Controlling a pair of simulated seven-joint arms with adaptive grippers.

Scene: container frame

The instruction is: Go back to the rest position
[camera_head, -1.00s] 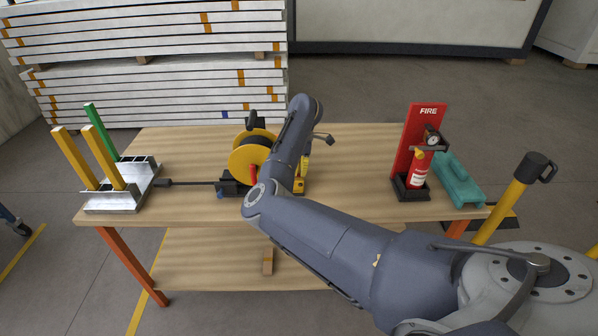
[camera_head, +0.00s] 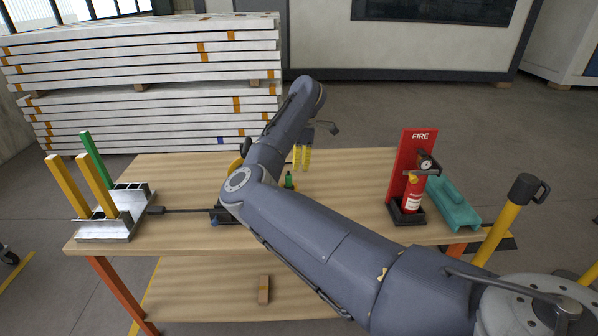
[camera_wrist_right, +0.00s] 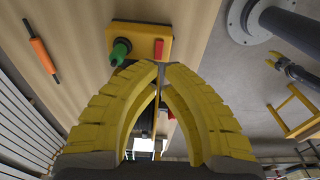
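My right arm reaches over the wooden table (camera_head: 350,175) from the lower right in the head view. My right gripper (camera_head: 301,158) hangs beyond the arm with its yellow fingers pointing down, above the table. In the right wrist view the two fingertips (camera_wrist_right: 160,66) are close together with nothing seen held between them. The green button (camera_head: 289,181) also shows in the head view; the arm hides most of the box. My left gripper is out of view.
A red fire extinguisher (camera_head: 413,192) on a stand and a teal object (camera_head: 452,204) are at the table's right. A metal fixture (camera_head: 118,215) with upright bars is at the left. An orange-handled tool (camera_wrist_right: 42,58) lies near the box. White stacked panels (camera_head: 150,85) stand behind.

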